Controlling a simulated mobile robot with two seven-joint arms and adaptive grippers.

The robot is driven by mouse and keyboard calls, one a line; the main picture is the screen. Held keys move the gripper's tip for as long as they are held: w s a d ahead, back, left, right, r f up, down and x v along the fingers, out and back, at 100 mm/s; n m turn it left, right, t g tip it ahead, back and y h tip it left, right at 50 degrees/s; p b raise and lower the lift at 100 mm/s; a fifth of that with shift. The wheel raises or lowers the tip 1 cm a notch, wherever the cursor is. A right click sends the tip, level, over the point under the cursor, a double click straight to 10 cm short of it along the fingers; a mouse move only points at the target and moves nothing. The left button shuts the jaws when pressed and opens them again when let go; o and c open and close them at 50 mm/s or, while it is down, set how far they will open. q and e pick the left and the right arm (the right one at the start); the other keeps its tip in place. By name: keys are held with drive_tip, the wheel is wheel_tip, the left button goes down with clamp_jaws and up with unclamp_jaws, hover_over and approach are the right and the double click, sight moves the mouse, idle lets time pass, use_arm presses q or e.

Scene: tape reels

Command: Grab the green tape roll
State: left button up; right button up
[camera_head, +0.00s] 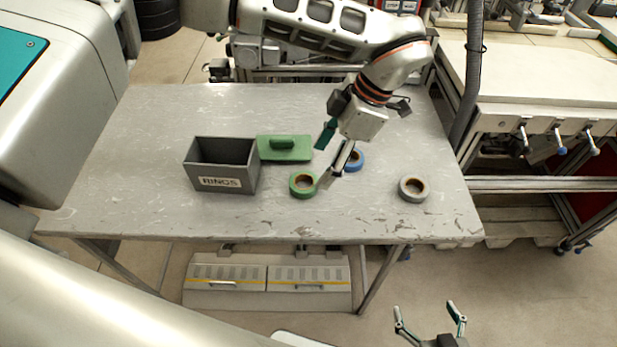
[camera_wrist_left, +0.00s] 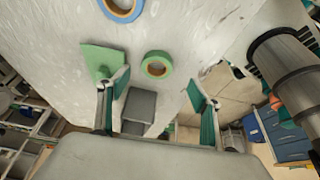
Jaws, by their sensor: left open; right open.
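The green tape roll (camera_head: 303,185) lies flat on the table, right of the grey bin. In the left wrist view the green tape roll (camera_wrist_left: 157,65) shows beyond and between the spread fingers. My left gripper (camera_head: 325,162) is open and empty above the table, with one fingertip close to the roll's right side in the head view. Its fingers also show in the left wrist view (camera_wrist_left: 158,86). The exact height above the roll is hard to tell. My right gripper (camera_head: 426,310) is open and empty in front of the table, low in the head view.
The grey bin labelled RINGS (camera_head: 221,166) stands left of the roll. A green block with a handle (camera_head: 284,148) lies behind it. A blue tape roll (camera_head: 354,160), partly hidden by my left gripper, and a grey tape roll (camera_head: 413,190) lie to the right. The table's (camera_head: 130,170) left side is clear.

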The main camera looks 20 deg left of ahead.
sight(307, 178)
use_arm(q)
drive_tip(key=x, duration=0.3)
drive_tip(key=a+x, duration=0.1)
drive_tip(key=x, duration=0.3)
drive_tip(key=shift+a, duration=0.1)
drive_tip(key=c, duration=1.2)
